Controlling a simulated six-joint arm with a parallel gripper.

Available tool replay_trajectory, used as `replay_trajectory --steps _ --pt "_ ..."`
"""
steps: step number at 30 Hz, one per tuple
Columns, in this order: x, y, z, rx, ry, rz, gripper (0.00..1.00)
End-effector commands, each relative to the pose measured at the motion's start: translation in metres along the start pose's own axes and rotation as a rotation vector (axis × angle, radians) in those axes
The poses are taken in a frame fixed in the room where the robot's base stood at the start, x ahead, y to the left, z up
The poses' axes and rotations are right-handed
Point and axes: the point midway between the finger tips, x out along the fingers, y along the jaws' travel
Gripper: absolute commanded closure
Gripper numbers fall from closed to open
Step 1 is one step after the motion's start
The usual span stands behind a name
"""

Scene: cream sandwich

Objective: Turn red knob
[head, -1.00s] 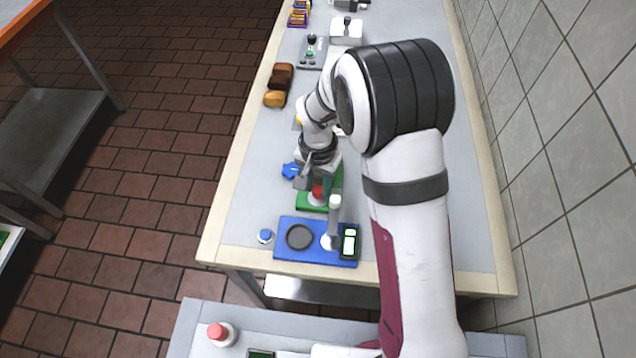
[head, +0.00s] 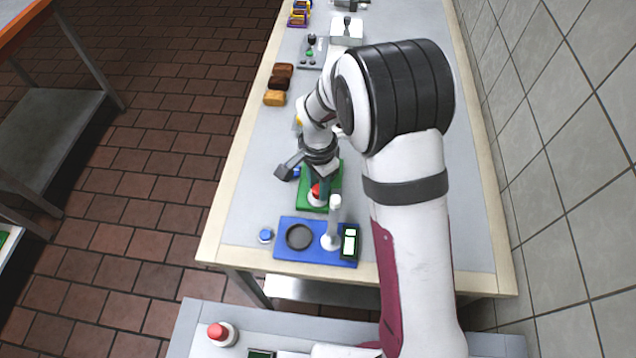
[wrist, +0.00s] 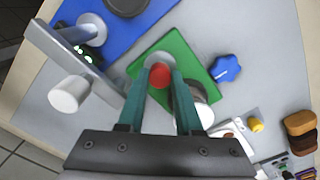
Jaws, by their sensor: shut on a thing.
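The red knob (head: 317,190) sits on a white base on a green board (head: 306,178) on the table. It also shows in the wrist view as a red disc (wrist: 160,76) between my fingertips. My gripper (wrist: 161,82) is shut on the red knob, with one teal finger on either side of it. In the head view my gripper (head: 321,187) reaches down to the knob from above, and my wrist hides part of the board.
A blue board (head: 279,248) with a dark round plate, a white post and a display lies nearer the camera. A blue star-shaped knob (wrist: 226,69) lies beside the green board. Bread pieces (head: 275,98) lie farther back. The right side of the table is clear.

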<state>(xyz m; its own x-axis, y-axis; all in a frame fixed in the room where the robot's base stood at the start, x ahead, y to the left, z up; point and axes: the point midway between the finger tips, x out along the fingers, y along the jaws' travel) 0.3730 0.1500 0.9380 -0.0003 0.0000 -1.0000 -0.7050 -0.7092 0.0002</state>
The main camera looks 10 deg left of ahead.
Motion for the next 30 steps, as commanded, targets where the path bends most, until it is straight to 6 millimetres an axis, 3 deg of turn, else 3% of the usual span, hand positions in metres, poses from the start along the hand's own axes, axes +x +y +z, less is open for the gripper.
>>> replay_trajectory --steps 9,10,14,23,26,30 --pt "-0.0009 -0.0007 -0.0007 0.0 0.002 -0.003 1.0" --pt "-0.0009 -0.0007 -0.0008 0.0 0.002 -0.003 0.61" --pt "-0.0006 -0.0004 -0.0006 0.0 0.001 -0.002 0.38" --pt "0.0003 0.0009 -0.0002 -0.043 0.0 0.002 0.36" --pt "0.0004 0.001 -0.0006 -0.2 0.0 0.003 0.36" --pt "0.0003 0.0009 -0.001 -0.558 0.001 0.002 0.36"
